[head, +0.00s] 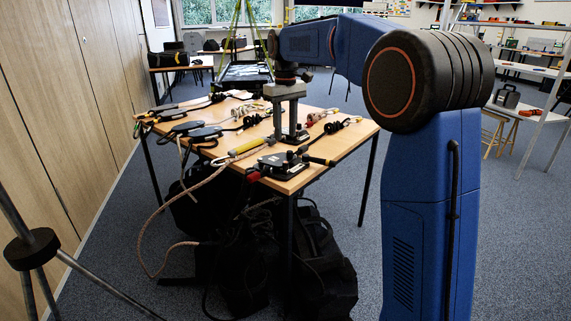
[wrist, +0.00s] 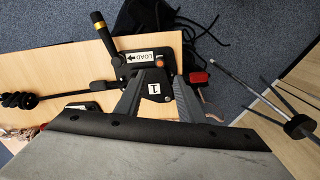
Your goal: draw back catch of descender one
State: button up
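Descender one (head: 283,164) lies near the front corner of the wooden table in the head view. In the wrist view its body (wrist: 154,88) carries a "1" label and a "LOAD" arrow plate. Its black handle (wrist: 102,36) with a yellow band sticks out to the upper left. My gripper (head: 290,138) points down over the descender. In the wrist view my gripper (wrist: 159,78) is open, with one grey finger on each side of the labelled body. I cannot tell whether the fingers touch it. The catch is not clearly distinguishable.
More descenders and ropes lie on the table (head: 345,140), including a black descender (head: 205,132) to the left. A rope (head: 150,225) hangs off the front edge. Dark bags (head: 320,265) sit underneath. A tripod (head: 32,245) stands at front left.

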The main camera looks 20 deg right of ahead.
aim_at(285, 162)
notch_tip(285, 162, down, 12)
jog(key=shift+f, duration=0.25)
dwell(0.4)
